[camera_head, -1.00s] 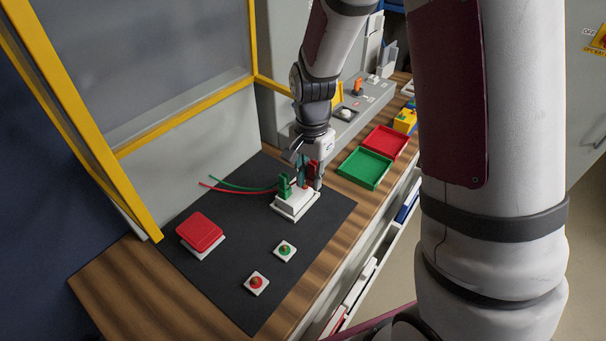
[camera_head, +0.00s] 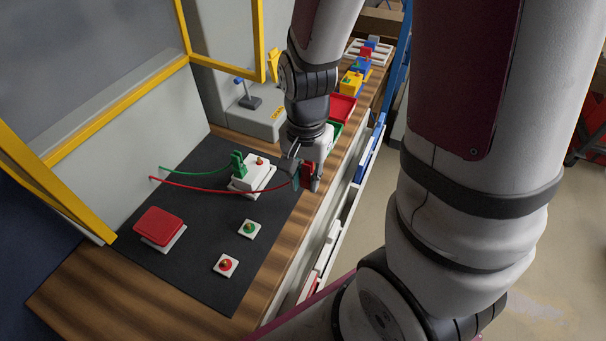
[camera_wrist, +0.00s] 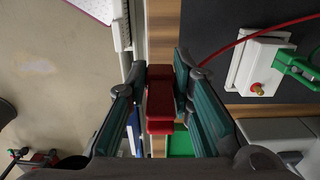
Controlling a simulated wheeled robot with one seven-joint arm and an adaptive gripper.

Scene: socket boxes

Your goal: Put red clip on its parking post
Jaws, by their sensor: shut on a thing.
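My gripper (camera_head: 305,180) is shut on the red clip (camera_head: 309,171) and holds it up near the right edge of the black mat. The clip also shows between the fingers in the wrist view (camera_wrist: 160,101). A red cable (camera_head: 215,190) runs left from the clip across the mat. The red parking post (camera_head: 226,264) stands bare on a small white plate at the front of the mat, apart from my gripper. The white box (camera_head: 250,182) has a bare red-topped terminal (camera_head: 260,161) and the green clip (camera_head: 238,163) on its other terminal.
The green post (camera_head: 249,228) stands on its own white plate behind the red post. A red-topped block (camera_head: 158,225) sits at the mat's left. Red tray (camera_head: 342,107) and green tray (camera_head: 335,128) lie farther back. A yellow frame (camera_head: 120,98) borders the left.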

